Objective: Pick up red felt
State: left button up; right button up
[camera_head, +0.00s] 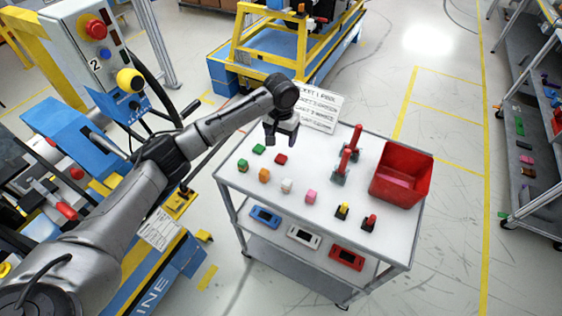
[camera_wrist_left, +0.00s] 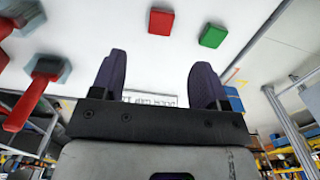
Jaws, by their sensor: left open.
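The red felt (camera_head: 281,159) is a small flat red block lying on the white top of the cart. It also shows in the left wrist view (camera_wrist_left: 161,21), near the top, beyond the fingertips. My left gripper (camera_head: 281,140) is above the cart top, over the far side of the felt, and apart from it. Its two fingers stand apart in the left wrist view (camera_wrist_left: 162,75), with nothing between them. My right gripper is in neither view.
A green block (camera_head: 258,149) lies to the left of the felt. Orange, white and pink blocks (camera_head: 311,196) lie nearer. Red-handled tools (camera_head: 346,162) stand to the right, beside a red bin (camera_head: 402,172). A sign (camera_head: 316,108) stands at the cart's far edge.

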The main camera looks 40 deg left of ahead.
pick_arm(q)
send_over(280, 159)
notch_tip(280, 159, down, 5)
jog(key=shift+d+b, duration=0.15)
jog(key=shift+b, duration=0.2)
jog(key=shift+f+b, duration=0.75)
jog(key=shift+f, duration=1.85)
jog(key=shift+w, duration=0.1)
jog(key=c, duration=1)
